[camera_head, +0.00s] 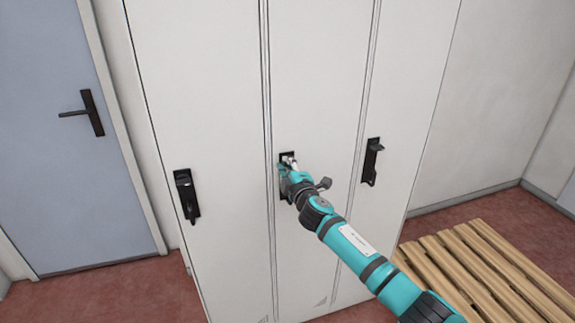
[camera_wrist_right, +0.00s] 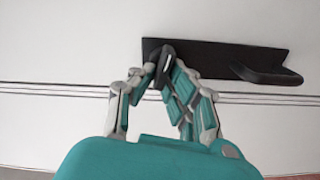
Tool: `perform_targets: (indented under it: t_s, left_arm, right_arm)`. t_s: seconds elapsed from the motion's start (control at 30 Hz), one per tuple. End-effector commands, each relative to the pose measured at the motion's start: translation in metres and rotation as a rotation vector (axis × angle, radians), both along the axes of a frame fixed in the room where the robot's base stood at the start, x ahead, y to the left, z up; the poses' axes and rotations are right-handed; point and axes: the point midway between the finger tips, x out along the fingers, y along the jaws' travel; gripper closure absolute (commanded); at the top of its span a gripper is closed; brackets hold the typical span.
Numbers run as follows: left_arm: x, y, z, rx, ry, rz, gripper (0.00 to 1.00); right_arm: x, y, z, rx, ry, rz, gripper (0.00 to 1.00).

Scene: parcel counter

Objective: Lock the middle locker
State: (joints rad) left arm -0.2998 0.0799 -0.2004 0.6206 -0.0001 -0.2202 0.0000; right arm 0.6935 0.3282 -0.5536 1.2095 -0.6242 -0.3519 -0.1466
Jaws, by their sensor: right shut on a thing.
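The middle locker door (camera_head: 315,70) is a pale grey panel and stands flush with its neighbours. Its black latch plate (camera_head: 285,157) is partly hidden behind my right gripper (camera_head: 288,167). In the right wrist view the black plate (camera_wrist_right: 215,55) lies across the upper middle, with a handle (camera_wrist_right: 270,75) sticking out at its right end. My right gripper (camera_wrist_right: 160,80) is shut on a small black turning piece (camera_wrist_right: 167,50) at the plate's left end. My left gripper is not in view.
The left locker has a black latch (camera_head: 187,196) and the right locker has another (camera_head: 372,160). A slatted wooden bench (camera_head: 480,265) stands at the lower right. A blue-grey door (camera_head: 60,160) is at the left. Red floor (camera_head: 110,295) shows at the lower left.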

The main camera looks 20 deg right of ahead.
Motion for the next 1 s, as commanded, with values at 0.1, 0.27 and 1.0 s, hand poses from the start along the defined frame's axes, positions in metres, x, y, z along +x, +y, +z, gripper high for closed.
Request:
perform_targets:
  t_s: [0.1,0.27,1.0]
  left_arm:
    - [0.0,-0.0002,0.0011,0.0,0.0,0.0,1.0]
    - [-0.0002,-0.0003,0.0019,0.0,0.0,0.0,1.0]
    - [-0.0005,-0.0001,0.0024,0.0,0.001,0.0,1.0]
  right_arm:
    - [-0.0001,0.0003,-0.0016,-0.082,-0.001,0.0,1.0]
    - [-0.0001,0.0001,-0.0027,-0.167,-0.005,-0.001,1.0]
    - [-0.0003,0.0004,-0.0048,-0.256,-0.007,0.0,1.0]
